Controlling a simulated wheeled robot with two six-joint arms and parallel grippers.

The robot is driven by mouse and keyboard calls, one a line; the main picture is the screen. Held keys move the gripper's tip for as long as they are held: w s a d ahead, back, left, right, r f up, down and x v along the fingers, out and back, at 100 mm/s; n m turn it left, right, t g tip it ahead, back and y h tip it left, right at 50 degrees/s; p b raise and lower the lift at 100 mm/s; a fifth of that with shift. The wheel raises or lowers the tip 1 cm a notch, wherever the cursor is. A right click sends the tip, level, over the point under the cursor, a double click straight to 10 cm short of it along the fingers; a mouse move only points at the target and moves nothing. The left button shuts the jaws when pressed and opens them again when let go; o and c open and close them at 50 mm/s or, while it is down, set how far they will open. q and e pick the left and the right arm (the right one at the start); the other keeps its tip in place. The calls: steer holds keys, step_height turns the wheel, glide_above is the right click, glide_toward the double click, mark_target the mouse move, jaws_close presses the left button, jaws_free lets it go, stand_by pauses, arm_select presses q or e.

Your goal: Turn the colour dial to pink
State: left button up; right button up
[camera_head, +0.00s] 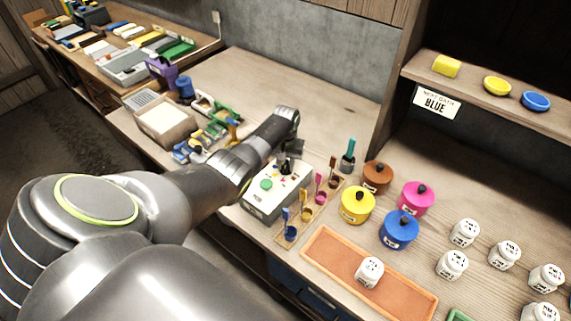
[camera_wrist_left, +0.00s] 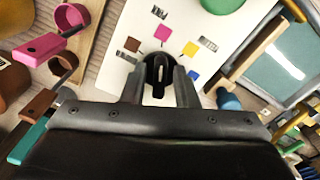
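The colour dial is a black knob (camera_wrist_left: 158,72) on the white top of a box (camera_head: 262,203). Brown (camera_wrist_left: 130,45), pink (camera_wrist_left: 164,33), yellow (camera_wrist_left: 190,48) and blue (camera_wrist_left: 192,76) squares surround it in the left wrist view. The knob's long side runs roughly up and down in that view; which square it points at is not clear. My left gripper (camera_wrist_left: 160,80) is open, with one finger on each side of the knob and small gaps showing. In the head view my left gripper (camera_head: 288,158) is over the box's far end. My right gripper is not in view.
A green button (camera_head: 266,184) is on the box's near part. Small coloured cups with scoops stand right of it, then lidded pots, including yellow (camera_head: 357,205) and pink (camera_head: 416,198). An orange-brown tray (camera_head: 335,262) holds a white jar (camera_head: 369,271). A sign (camera_head: 435,102) reads "NEXT BATH BLUE".

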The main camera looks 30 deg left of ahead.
mark_target(285, 166)
arm_select(q)
steer(key=shift+o, duration=0.5)
steer(key=shift+r, duration=0.5)
step_height(285, 166, up, 16)
steer(key=b, duration=0.2)
steer(key=shift+r, duration=0.2)
steer(key=shift+f, duration=0.1)
